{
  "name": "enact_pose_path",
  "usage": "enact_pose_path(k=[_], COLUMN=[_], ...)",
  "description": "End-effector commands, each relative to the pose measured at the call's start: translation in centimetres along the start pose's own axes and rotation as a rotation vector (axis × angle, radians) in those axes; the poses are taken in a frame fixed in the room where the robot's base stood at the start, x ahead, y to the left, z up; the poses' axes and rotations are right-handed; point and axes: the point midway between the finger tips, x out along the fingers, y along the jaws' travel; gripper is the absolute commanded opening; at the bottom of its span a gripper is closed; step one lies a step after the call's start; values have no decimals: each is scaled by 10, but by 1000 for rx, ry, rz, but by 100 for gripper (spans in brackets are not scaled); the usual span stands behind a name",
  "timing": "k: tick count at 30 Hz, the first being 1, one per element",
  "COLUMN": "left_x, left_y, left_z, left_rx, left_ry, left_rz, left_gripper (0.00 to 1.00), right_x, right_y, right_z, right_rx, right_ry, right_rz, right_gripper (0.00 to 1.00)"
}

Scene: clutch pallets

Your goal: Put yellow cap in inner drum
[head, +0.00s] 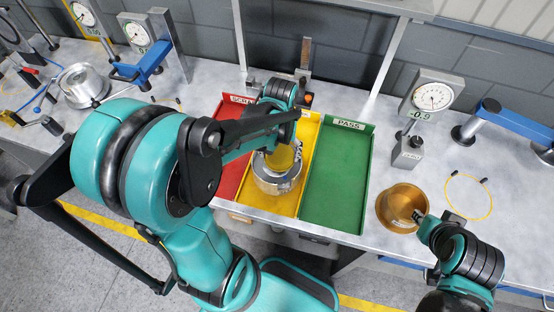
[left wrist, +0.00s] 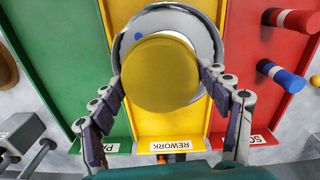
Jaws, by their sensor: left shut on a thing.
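The yellow cap (head: 281,157) is held by my left gripper above the yellow middle tray; it is a round disc in the left wrist view (left wrist: 160,73). My left gripper (left wrist: 162,80) is shut on its sides. The silver inner drum (head: 279,184) stands in the yellow tray under the cap; its rim shows around the cap in the left wrist view (left wrist: 207,35). Whether the cap touches the drum cannot be told, and the drum's inside is mostly hidden. My right gripper (head: 426,222) is at the brass bowl-shaped part (head: 399,208); its fingers are unclear.
The yellow tray (head: 308,140) lies between the red tray (head: 229,118) and the green tray (head: 335,180). Red and blue capped pins (left wrist: 283,82) lie in the red tray. A dial gauge (head: 433,97) stands right, another silver drum (head: 82,85) left.

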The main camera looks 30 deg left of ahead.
Motion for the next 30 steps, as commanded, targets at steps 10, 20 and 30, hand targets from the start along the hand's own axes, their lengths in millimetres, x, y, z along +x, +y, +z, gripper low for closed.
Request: enact_pose_path(k=[10,20,30], left_x=[37,46,47], left_y=[-10,-10,-10], left_z=[-5,-4,-4], left_rx=[2,1,1], left_ry=[0,0,0], left_rz=[0,0,0], left_gripper=[48,48,96], right_x=[10,11,12], right_y=[0,0,0], right_z=[7,8,9], right_rx=[0,0,0], right_ry=[0,0,0], right_rz=[0,0,0], right_gripper=[26,26,26])
